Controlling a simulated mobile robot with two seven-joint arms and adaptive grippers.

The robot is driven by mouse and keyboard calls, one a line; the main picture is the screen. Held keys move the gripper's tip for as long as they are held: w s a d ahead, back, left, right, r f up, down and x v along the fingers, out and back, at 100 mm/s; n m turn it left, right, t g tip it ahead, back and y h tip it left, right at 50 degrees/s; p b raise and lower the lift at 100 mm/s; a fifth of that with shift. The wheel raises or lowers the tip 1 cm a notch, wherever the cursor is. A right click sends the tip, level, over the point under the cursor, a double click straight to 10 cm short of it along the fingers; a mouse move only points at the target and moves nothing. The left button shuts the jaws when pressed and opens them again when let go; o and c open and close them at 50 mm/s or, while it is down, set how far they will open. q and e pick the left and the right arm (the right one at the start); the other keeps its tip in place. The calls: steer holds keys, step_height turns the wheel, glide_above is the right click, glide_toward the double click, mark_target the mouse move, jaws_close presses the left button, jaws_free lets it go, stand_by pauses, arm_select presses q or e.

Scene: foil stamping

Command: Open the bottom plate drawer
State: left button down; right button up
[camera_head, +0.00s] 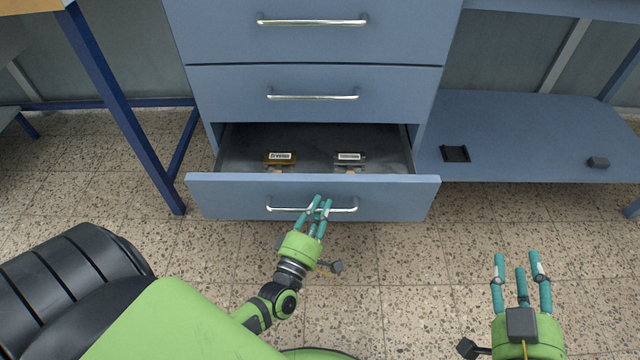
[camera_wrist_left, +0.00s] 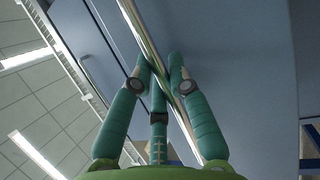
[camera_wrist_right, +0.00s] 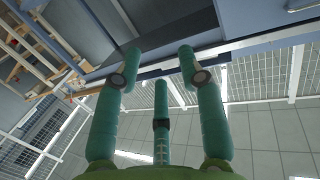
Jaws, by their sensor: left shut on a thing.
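The bottom drawer (camera_head: 230,196) of the blue cabinet is pulled part way out, and its inside shows. Two small labelled plates, one brass-coloured (camera_head: 280,157) and one dark (camera_head: 349,158), lie in it. Its bar handle (camera_head: 343,209) is silver. My left gripper (camera_head: 318,206) is at the middle of this handle, with its teal fingers shut on the bar. The left wrist view shows the handle (camera_wrist_left: 146,32) running between the fingertips (camera_wrist_left: 160,68). My right gripper (camera_head: 520,262) is open and empty, low at the right, apart from the drawer.
Two closed drawers with handles (camera_head: 312,97) (camera_head: 312,21) sit above the open one. A blue table leg (camera_head: 125,110) stands at the left. The tiled floor in front is clear.

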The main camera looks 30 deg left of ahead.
arm_select(q)
steer(key=s+d+p, duration=0.1)
steer(key=s+d, duration=0.4)
steer(key=s, duration=0.3)
steer(key=shift+s+p, duration=0.25)
steer(key=shift+p, duration=0.05)
arm_select(e)
steer(key=s+d+f+m+g+h, duration=0.1)
steer(key=s+d+f+g, duration=0.3)
steer(key=f, duration=0.6)
steer(key=shift+s+f+g+h, duration=0.35)
steer(key=shift+g+h, duration=0.45)
steer(key=shift+g, duration=0.5)
arm_select(q)
steer(key=shift+d, duration=0.1)
arm_select(e)
steer(key=shift+d, duration=0.1)
arm_select(q)
steer(key=c, duration=1.1)
jaws_free()
steer(key=shift+c, duration=0.2)
arm_select(e)
steer(key=shift+r, duration=0.1)
arm_select(q)
steer(key=v, duration=1.2)
